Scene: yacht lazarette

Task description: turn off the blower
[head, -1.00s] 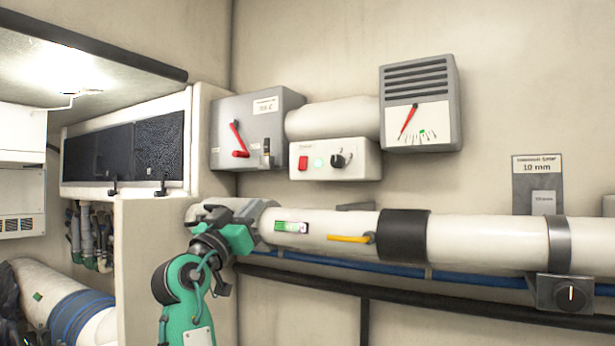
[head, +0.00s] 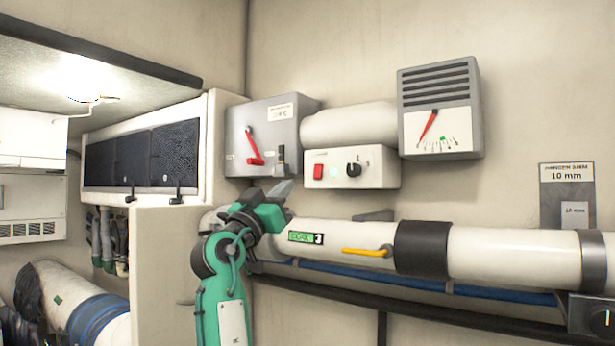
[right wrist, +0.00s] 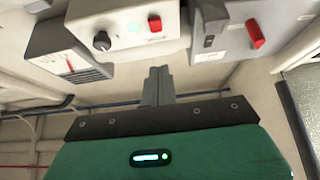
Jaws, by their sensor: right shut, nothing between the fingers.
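The blower unit is a white control box (head: 378,175) on the wall under a white cylinder (head: 350,123). In the right wrist view the box (right wrist: 122,32) is at the top, with the red switch (right wrist: 155,23) and knob (right wrist: 102,41). My right gripper (head: 285,187) is shut and empty, below and left of the red switch in the head view. Its fingertips (right wrist: 158,74) appear apart from the box. My left gripper is not in view.
A grey box (head: 270,112) with a red lever (head: 256,157) is left of the control box. A grey gauge (head: 439,110) is to its right. A white pipe (head: 480,251) with a yellow handle (head: 366,252) runs below. Open space lies before the control box.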

